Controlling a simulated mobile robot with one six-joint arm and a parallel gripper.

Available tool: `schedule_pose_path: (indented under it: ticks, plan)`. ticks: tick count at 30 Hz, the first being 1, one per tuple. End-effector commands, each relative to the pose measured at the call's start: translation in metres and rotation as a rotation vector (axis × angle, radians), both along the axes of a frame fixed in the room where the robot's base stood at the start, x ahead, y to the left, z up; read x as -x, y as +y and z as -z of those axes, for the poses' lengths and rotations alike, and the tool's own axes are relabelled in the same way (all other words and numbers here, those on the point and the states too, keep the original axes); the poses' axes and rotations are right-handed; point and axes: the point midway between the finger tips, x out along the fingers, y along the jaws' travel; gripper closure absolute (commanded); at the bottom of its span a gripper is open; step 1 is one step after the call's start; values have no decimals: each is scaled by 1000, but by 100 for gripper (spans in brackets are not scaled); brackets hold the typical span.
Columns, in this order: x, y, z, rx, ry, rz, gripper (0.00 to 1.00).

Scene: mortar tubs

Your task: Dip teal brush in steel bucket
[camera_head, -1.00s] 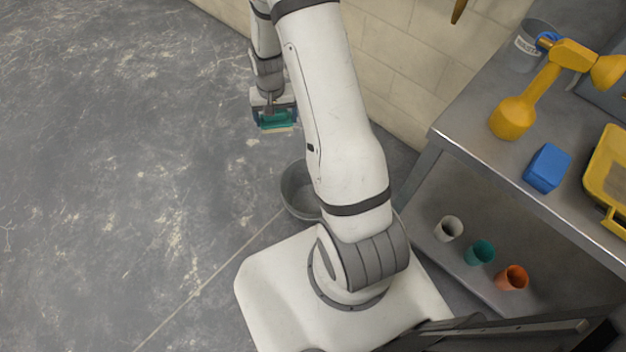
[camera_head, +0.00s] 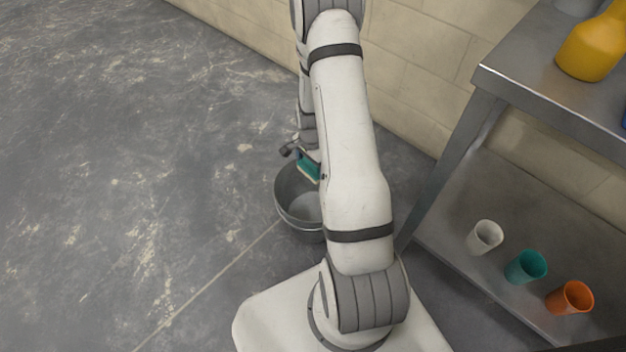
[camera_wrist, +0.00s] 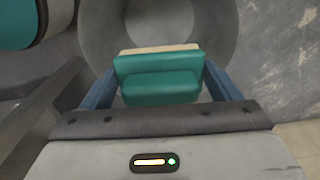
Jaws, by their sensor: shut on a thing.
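The teal brush (camera_head: 309,169) has a pale bristle edge and is held in my gripper (camera_head: 303,162), over the upper part of the steel bucket as the head view sees it. The steel bucket (camera_head: 287,212) is grey and stands on the floor, partly hidden by my arm. In the wrist view the brush (camera_wrist: 158,86) sits between the two blue fingers of my gripper (camera_wrist: 160,88), with the round opening of the bucket (camera_wrist: 104,25) beyond it. I cannot tell whether the bristles are below the rim.
A metal bench (camera_head: 545,85) stands at the right, with a yellow object (camera_head: 592,48) on top. On its lower shelf are a white cup (camera_head: 485,237), a teal cup (camera_head: 526,267) and an orange cup (camera_head: 570,298). The floor at the left is clear.

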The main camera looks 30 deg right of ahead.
Motion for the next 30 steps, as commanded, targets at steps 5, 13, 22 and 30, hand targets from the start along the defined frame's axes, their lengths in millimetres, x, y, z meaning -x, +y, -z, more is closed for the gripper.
schedule_pose_path:
  ticks: [5,13,22,30]
  plan:
    - [2,-6,21,1,-1,56,35]
    - [3,-6,38,0,1,62,35]
    - [2,-7,68,0,-1,61,35]
    - [3,-7,95,0,0,61,35]
